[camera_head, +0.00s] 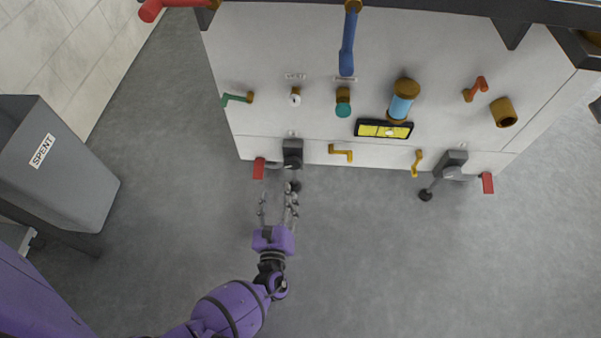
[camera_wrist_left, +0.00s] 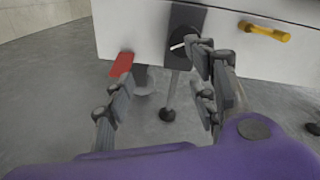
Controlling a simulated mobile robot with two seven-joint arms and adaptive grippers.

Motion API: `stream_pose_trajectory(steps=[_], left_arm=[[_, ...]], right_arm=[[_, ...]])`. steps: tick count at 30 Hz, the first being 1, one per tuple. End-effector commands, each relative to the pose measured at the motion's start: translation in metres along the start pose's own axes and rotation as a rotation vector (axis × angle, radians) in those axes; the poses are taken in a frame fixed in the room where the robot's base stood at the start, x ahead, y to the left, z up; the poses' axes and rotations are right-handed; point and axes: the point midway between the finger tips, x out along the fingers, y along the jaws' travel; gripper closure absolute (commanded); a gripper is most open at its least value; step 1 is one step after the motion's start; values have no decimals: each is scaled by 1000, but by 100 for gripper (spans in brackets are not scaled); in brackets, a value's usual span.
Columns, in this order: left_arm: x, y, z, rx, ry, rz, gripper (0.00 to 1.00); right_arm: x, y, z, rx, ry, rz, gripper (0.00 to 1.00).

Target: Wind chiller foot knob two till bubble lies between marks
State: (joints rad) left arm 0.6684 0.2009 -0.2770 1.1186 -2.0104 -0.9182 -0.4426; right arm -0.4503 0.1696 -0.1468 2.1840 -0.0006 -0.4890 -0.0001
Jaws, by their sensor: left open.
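The white chiller cabinet (camera_head: 310,50) has a dark foot unit (camera_head: 292,153) at its lower left, with a red knob (camera_head: 258,169) beside it. A second foot unit (camera_head: 452,163) with a red knob (camera_head: 487,183) is at the lower right. The yellow level (camera_head: 368,129) sits on the front; its bubble is too small to read against the marks. My left gripper (camera_head: 277,202) is open and empty, just in front of the left foot. In the left wrist view the red knob (camera_wrist_left: 122,64) and foot pad (camera_wrist_left: 168,114) show beyond the spread fingers (camera_wrist_left: 165,95). My right gripper is not in view.
Several cranks and valves project from the front, including a yellow crank (camera_head: 342,152), a small yellow handle (camera_head: 417,163) and a blue lever (camera_head: 347,50). A grey bin (camera_head: 75,185) marked SPENT stands at left. The grey floor in front of the cabinet is clear.

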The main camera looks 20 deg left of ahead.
Motion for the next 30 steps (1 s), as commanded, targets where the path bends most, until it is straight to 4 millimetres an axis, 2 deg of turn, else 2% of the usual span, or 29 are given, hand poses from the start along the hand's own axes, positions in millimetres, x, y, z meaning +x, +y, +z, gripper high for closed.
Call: stream_pose_trajectory(steps=[1, 3, 6, 12, 19, 24, 30], left_arm=[[6, -14, 0, 32, -20, -29, 48], [11, -27, 2, 59, -40, -57, 48], [18, -34, 4, 73, -50, -71, 48], [49, -36, 5, 71, -51, -70, 48], [80, -38, 7, 70, -49, -69, 48], [88, -38, 7, 70, -48, -68, 48], [89, -38, 8, 70, -47, -68, 48]], right_arm=[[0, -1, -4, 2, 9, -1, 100], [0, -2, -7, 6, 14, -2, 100], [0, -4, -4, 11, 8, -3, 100], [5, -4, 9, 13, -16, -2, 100], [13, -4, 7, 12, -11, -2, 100], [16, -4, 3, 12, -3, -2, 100], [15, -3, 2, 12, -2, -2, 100]])
